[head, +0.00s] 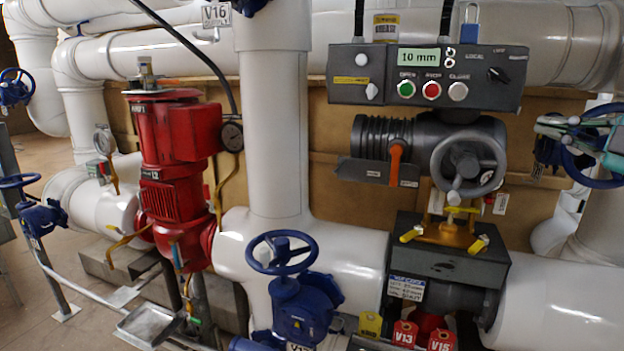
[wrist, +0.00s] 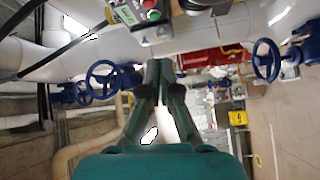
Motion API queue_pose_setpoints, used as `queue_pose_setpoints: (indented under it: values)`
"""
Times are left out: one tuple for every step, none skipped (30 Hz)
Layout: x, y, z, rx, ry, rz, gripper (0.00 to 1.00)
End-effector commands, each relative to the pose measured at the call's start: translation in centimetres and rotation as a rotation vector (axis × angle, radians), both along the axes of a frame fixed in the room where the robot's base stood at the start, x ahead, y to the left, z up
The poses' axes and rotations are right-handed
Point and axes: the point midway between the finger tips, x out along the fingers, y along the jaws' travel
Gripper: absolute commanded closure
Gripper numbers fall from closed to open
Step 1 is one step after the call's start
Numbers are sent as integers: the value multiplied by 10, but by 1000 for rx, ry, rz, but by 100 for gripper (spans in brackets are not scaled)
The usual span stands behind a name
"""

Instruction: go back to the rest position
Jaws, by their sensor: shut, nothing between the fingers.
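My gripper (wrist: 158,66) shows in the wrist view as two teal fingers with their tips together. It is shut and holds nothing. Its tips are in front of white pipework, apart from the blue handwheels on either side. In the head view, a teal part of mine enters at the right edge, in front of a blue handwheel (head: 577,172) that it partly hides.
A grey control box (head: 343,92) reading "10 mm" hangs above a grey actuator handwheel (head: 470,165). A red pump (head: 175,140) stands left. A blue valve wheel (head: 282,252) juts out low in the centre. White pipes surround these; open floor shows at far left.

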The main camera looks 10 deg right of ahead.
Motion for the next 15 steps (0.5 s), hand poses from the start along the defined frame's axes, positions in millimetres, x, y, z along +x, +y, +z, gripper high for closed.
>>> queue_pose_setpoints:
  values:
    - [5,0,-9,30,0,2,100]
    - [8,0,-13,49,-1,3,100]
    - [11,0,-20,76,-2,3,100]
    - [14,0,-26,98,-3,3,100]
    - [17,0,-31,120,-4,2,100]
    - [22,1,-40,156,-5,2,100]
    - [25,2,-48,185,-5,2,100]
    - [29,2,-57,216,-6,0,100]
    - [34,3,-69,261,-6,-1,100]
    - [38,4,-78,294,-5,-3,100]
    - [42,5,-88,327,-6,-7,100]
    - [46,7,-101,370,-6,-9,100]
    - [49,8,-110,402,-5,-13,100]
    - [52,9,-120,433,-5,-16,100]
    - [56,12,-133,474,-4,-21,100]
